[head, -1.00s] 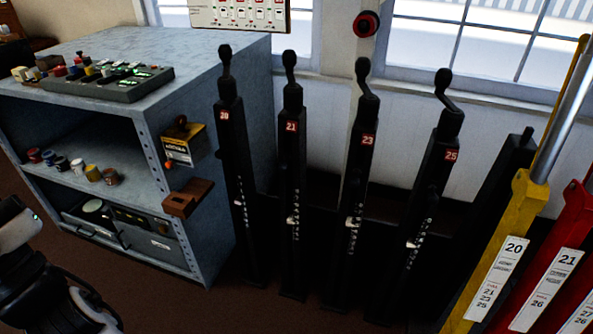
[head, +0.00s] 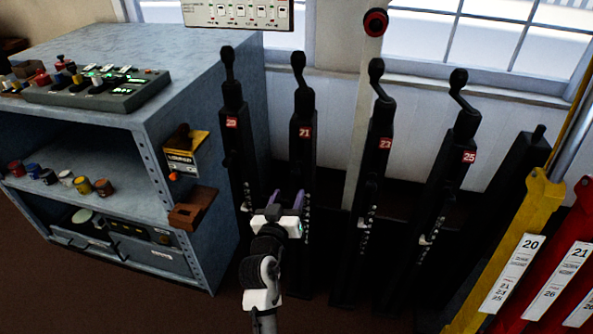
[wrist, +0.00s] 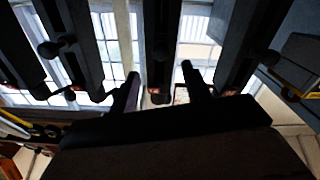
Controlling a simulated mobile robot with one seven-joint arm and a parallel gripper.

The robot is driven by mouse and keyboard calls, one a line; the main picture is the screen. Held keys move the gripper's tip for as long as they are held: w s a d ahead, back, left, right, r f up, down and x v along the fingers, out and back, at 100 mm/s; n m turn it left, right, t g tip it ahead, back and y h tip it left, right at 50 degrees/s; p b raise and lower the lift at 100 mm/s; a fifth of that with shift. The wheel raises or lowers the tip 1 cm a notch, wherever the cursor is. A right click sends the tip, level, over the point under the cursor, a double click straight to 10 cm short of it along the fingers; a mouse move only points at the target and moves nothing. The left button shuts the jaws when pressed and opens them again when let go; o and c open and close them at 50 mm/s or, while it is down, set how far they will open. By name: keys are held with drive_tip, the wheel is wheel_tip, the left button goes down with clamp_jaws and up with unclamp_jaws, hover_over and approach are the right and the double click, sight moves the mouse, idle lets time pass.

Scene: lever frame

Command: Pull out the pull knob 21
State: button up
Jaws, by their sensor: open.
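The black lever post marked 21 (head: 304,130) stands second from the left in the head view, with a red number plate and a crank handle (head: 299,62) on top. I cannot clearly make out its pull knob in the head view; my gripper and the dark post make it hard to tell. My gripper (head: 286,198) is open in front of the lower part of this post, fingers pointing toward it. In the wrist view the two dark fingers (wrist: 160,82) are spread, with a dark post (wrist: 160,30) between and beyond them. Nothing is seen held.
Similar posts marked 20 (head: 233,140), 23 (head: 378,150) and 25 (head: 460,150) stand close on both sides. A grey-blue cabinet (head: 205,90) is at left, with a small wooden box (head: 192,210) on its side. Yellow (head: 520,240) and red levers (head: 560,260) stand at right.

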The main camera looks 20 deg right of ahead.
sight(295, 176)
drive_tip(key=p+x, duration=0.1)
drive_tip(key=x, duration=0.8)
drive_tip(key=shift+w+d+p, duration=0.15)
drive_tip(key=shift+w+p, duration=0.15)
drive_tip(key=shift+p, duration=0.1)
drive_tip(key=shift+c, duration=0.2)
clamp_jaws()
